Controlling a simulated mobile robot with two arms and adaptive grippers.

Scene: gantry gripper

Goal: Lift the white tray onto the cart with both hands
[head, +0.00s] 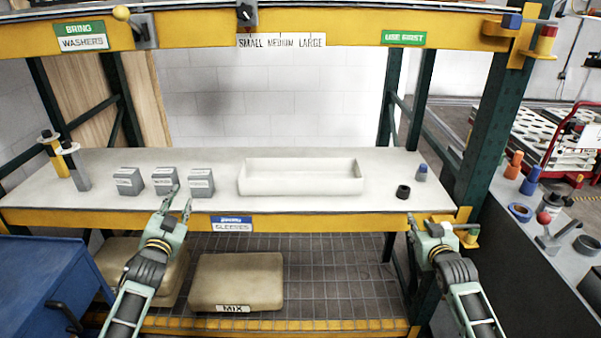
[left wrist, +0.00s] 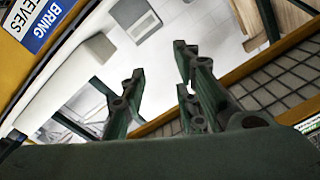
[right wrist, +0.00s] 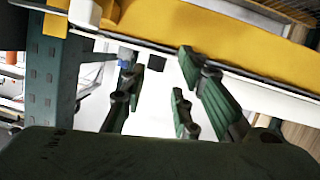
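The white tray (head: 290,188) is a long, shallow open box lying flat on the pale shelf top (head: 250,208) of the rack, and it looks empty. My left gripper (head: 181,200) is at the shelf's front edge, left of the tray and in front of the grey blocks. It is open and empty, with fingers apart in the left wrist view (left wrist: 158,85). My right gripper (head: 440,225) is at the front right corner, right of the tray. Its fingers are apart in the right wrist view (right wrist: 158,70). Neither touches the tray. A red-framed cart (head: 575,135) stands at the far right.
Several grey blocks (head: 164,180) stand left of the tray. A black ring (head: 403,191) and a small blue-topped piece (head: 421,173) are to its right. A green post (head: 482,130) rises beside my right arm. A blue cabinet (head: 40,280) is at lower left.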

